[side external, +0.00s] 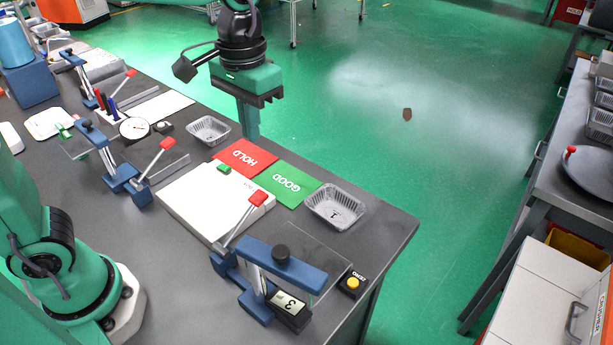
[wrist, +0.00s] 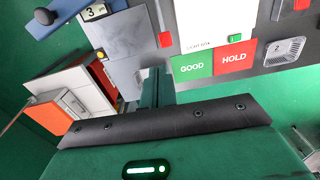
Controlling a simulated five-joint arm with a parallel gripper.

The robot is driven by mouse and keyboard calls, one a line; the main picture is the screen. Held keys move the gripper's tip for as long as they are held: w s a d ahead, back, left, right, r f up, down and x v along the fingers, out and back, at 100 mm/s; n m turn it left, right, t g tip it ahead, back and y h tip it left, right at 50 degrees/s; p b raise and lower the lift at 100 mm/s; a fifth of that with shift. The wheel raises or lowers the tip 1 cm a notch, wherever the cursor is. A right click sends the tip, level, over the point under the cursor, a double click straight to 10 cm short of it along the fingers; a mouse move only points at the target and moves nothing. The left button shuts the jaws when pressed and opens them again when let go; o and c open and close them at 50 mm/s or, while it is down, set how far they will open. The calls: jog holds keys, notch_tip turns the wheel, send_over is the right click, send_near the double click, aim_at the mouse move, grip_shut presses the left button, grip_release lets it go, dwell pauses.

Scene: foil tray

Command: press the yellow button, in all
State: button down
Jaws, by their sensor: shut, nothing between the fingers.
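The yellow button (side external: 352,283) sits on a small black box at the front right corner of the bench, beside a blue clamp fixture with a numeral display (side external: 288,307) showing 3. In the wrist view the yellow button (wrist: 100,54) is small, at the upper left. My gripper (side external: 252,136) is shut and empty, pointing down near the far edge of the bench, behind the red HOLD card. It is well apart from the button. Its closed fingers show in the wrist view (wrist: 157,84).
A foil tray marked 1 (side external: 335,207) lies between the green GOOD card (side external: 287,184) and the bench corner. Another foil tray (side external: 208,131) is left of my gripper. The clamp fixture (side external: 283,262) with a clear plate and red-tipped lever (side external: 257,198) stands tall near the button.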

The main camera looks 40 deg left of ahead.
jog(key=w+d+f+g+y, duration=0.1)
jog(key=w+d+f+g, duration=0.15)
jog(key=d, duration=0.25)
jog(key=w+d+f+g+y, duration=0.1)
jog(key=w+d+f, duration=0.15)
jog(key=d, duration=0.35)
jog(key=g+y, duration=0.2)
jog(key=y, duration=0.1)
send_over(357, 280)
notch_tip(357, 280, down, 9)
jog(key=shift+s, duration=0.15)
jog(key=shift+d+f, duration=0.1)
jog(key=shift+f, duration=0.1)
jog(key=shift+f, duration=4.2)
jog(key=shift+f, duration=0.85)
jog(key=shift+r, duration=0.85)
